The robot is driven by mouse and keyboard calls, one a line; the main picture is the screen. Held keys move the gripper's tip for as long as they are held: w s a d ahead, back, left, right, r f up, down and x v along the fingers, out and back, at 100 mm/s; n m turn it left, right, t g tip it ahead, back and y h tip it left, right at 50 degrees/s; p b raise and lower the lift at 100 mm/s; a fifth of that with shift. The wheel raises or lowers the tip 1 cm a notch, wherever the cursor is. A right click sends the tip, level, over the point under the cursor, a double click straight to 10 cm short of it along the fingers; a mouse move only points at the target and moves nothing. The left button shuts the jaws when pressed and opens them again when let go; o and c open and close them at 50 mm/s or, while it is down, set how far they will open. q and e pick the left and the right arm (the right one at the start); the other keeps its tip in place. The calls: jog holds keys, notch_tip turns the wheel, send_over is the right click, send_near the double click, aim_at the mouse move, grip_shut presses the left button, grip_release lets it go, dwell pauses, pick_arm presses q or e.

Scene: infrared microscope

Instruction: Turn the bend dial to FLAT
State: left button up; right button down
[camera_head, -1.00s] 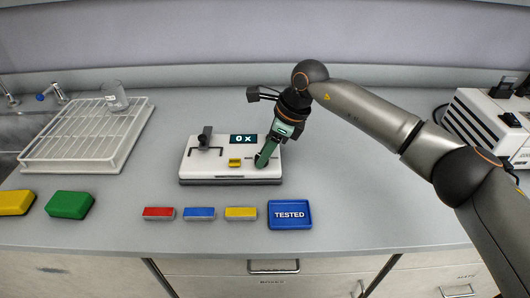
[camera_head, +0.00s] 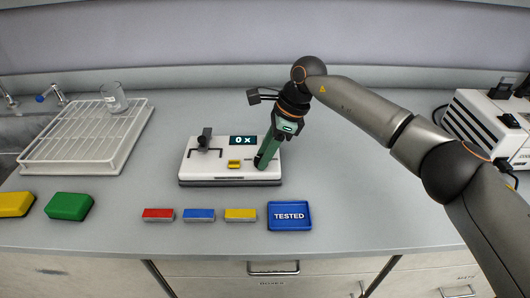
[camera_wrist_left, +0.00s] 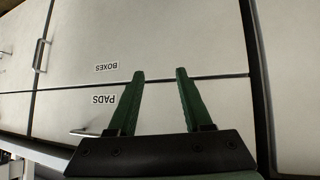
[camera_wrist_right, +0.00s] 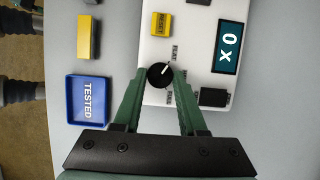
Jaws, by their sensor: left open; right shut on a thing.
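The white instrument (camera_head: 195,165) sits on the counter, with a dark display (camera_head: 243,140) reading "0 x". My right gripper (camera_head: 262,162) points down at its right front. In the right wrist view the right gripper (camera_wrist_right: 160,74) is shut on the round black bend dial (camera_wrist_right: 160,76), one finger on each side. The dial's white mark points to the upper right in that view, near small printed labels I cannot read surely. The dial is hidden by the fingers in the head view. My left gripper (camera_wrist_left: 160,75) is open and empty, in front of cabinet doors.
A yellow RESET button (camera_wrist_right: 162,24) is near the dial. A blue TESTED tray (camera_head: 290,226) and red (camera_head: 158,214), blue (camera_head: 199,214) and yellow (camera_head: 240,214) blocks lie in front. A white rack (camera_head: 70,160) with a glass (camera_head: 114,97) stands left.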

jog(key=shift+c, duration=2.3)
grip_release()
jog(key=p+v, duration=0.1)
jog(key=v, duration=1.1)
jog(key=shift+r, duration=0.3)
jog(key=shift+d, duration=0.1)
